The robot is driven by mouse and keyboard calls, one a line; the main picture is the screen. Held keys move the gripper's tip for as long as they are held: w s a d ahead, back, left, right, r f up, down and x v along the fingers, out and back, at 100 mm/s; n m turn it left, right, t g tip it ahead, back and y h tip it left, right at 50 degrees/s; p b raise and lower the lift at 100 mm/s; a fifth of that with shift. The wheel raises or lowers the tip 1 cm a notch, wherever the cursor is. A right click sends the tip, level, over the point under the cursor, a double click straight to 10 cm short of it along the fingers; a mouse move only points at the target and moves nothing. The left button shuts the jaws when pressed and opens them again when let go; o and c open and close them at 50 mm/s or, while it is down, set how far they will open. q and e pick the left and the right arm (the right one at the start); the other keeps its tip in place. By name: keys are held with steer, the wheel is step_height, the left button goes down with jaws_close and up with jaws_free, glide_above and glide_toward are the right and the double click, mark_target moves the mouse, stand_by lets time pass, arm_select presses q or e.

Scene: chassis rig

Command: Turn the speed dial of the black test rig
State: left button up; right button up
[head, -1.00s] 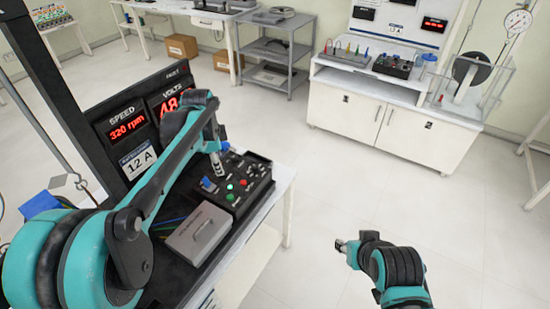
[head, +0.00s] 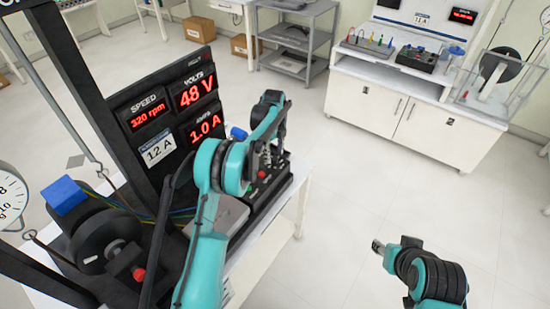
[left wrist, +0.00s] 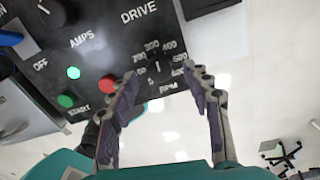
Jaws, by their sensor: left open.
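The black test rig has a control panel (head: 262,190), partly hidden behind my left arm in the head view. In the left wrist view the speed dial (left wrist: 157,68) is a dark knob at the panel's edge, ringed by white numbers and marked RPM. My left gripper (left wrist: 162,76) is open, its fingers on either side of the dial in the picture. I cannot tell whether they touch it. The rig's speed display (head: 147,112) reads 320 rpm. My right gripper (head: 378,247) is over the floor at the lower right, too small to judge.
Near the dial are a red button (left wrist: 108,84), green START button (left wrist: 66,101), lit green lamp (left wrist: 73,72) and AMPS knob (left wrist: 52,12). A grey box (head: 216,213) lies beside the panel. A white cabinet (head: 405,112) stands at the back right. Clear floor lies between.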

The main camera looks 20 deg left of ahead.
arm_select(q)
steer(key=shift+f, duration=1.1)
jaws_close()
steer(key=shift+n, duration=0.3)
